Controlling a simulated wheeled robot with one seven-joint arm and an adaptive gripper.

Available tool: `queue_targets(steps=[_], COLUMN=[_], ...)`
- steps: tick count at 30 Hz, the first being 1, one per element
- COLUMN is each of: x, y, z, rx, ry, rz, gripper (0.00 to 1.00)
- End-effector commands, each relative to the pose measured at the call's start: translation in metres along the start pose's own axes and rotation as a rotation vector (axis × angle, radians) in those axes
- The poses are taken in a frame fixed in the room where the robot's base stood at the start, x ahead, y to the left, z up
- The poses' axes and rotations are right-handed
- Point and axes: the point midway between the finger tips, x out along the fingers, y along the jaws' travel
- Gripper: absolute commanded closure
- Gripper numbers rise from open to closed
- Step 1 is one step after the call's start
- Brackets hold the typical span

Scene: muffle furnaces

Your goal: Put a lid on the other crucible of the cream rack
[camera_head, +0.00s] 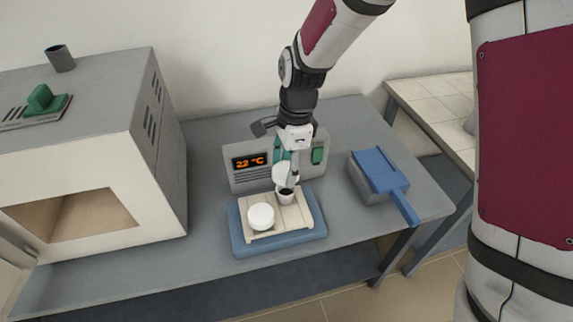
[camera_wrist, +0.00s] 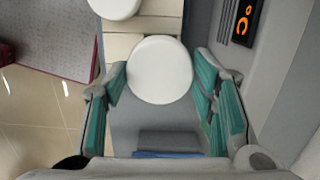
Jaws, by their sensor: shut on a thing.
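The cream rack (camera_head: 292,220) stands on a blue base on the bench. At its left front is a crucible covered by a white lid (camera_head: 261,216); that lid also shows at the top of the wrist view (camera_wrist: 115,7). The other crucible (camera_head: 286,197), at the back right of the rack, shows a dark open mouth. My gripper (camera_head: 288,172) is shut on a white round lid (camera_wrist: 160,69), held between its green fingers. In the head view this held lid is tilted, just above and behind the open crucible, partly hidden by a finger.
A controller box (camera_head: 243,181) reading about 23 °C stands close behind the rack and gripper. The furnace (camera_head: 165,170), with its chamber open, is at left. A grey box with a blue handled top (camera_head: 378,168) is at right.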

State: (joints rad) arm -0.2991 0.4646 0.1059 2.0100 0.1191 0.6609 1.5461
Motion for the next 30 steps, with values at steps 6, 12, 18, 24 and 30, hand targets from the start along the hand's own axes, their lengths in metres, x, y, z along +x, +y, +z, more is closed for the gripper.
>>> queue_targets(steps=[6, 12, 18, 24, 30], x=[0.010, 0.021, 0.032, 0.043, 0.052], y=[-0.001, -0.001, -0.001, -0.001, 0.000], z=[-0.002, -0.003, -0.005, -0.006, -0.006], rx=[0.000, -0.001, 0.000, 0.000, 0.000], ry=[0.000, 0.000, 0.000, 0.000, 0.000], rz=[0.001, 0.001, 0.000, 0.001, 0.001], gripper=[0.63, 0.63, 0.63, 0.63, 0.63])
